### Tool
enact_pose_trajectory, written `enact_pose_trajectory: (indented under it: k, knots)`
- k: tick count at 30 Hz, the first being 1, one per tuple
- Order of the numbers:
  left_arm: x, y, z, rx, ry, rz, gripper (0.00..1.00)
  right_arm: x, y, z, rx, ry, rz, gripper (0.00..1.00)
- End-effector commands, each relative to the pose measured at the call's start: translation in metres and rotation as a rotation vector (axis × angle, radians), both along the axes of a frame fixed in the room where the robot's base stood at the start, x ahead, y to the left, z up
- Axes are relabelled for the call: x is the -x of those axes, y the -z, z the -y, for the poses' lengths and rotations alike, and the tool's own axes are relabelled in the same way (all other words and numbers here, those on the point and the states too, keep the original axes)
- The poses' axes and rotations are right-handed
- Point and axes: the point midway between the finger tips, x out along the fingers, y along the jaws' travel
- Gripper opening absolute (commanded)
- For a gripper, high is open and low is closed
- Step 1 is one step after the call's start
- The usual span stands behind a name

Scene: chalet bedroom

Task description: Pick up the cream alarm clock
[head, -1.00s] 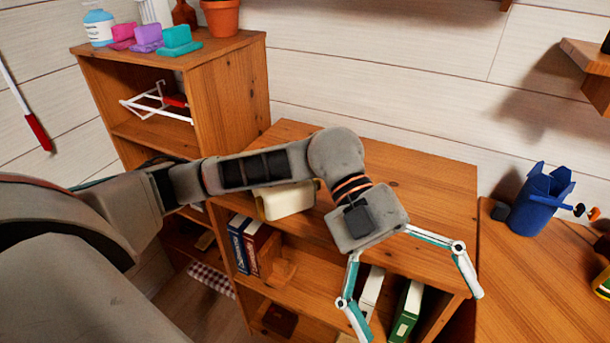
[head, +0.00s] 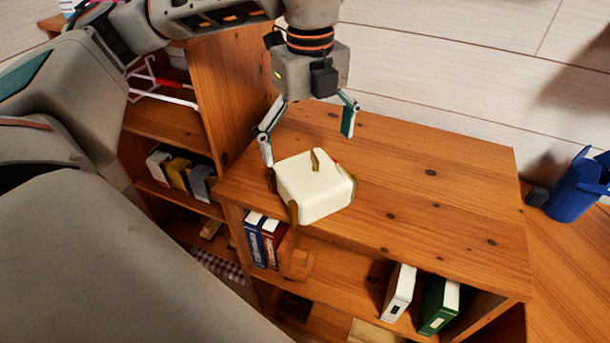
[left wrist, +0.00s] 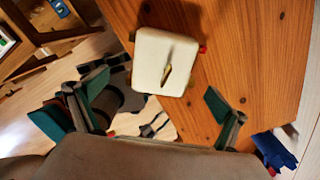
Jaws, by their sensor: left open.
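The cream alarm clock (head: 312,190) stands on the left part of the wooden shelf top, near its front edge. It is a rounded cream block with brown feet and a brown piece on top. It also shows in the left wrist view (left wrist: 160,62), beyond the fingers. My left gripper (head: 307,138) is open above and just behind the clock, fingers pointing down. In the left wrist view the open fingers (left wrist: 160,104) are spread wide, with nothing between them. Whether a finger touches the clock I cannot tell. My right gripper is not in view.
The rest of the shelf top (head: 440,190) is clear. Books (head: 265,238) and a green binder (head: 440,305) stand in the compartments below. A taller shelf unit (head: 225,95) rises at the left.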

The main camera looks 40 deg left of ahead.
Motion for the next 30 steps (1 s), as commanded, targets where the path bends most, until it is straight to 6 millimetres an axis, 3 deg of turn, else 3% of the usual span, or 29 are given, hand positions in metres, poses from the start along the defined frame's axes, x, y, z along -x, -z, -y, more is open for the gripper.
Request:
enact_pose_trajectory:
  k: [11,21,30]
  knots:
    - [-0.001,0.030,-0.002,-0.010,-0.016,0.001,1.00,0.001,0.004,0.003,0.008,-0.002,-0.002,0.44]
    - [-0.003,0.073,0.002,-0.010,-0.015,0.002,1.00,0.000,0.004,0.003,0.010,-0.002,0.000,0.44]
    - [-0.003,0.077,0.003,-0.009,-0.015,0.004,1.00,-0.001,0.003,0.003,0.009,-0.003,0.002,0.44]
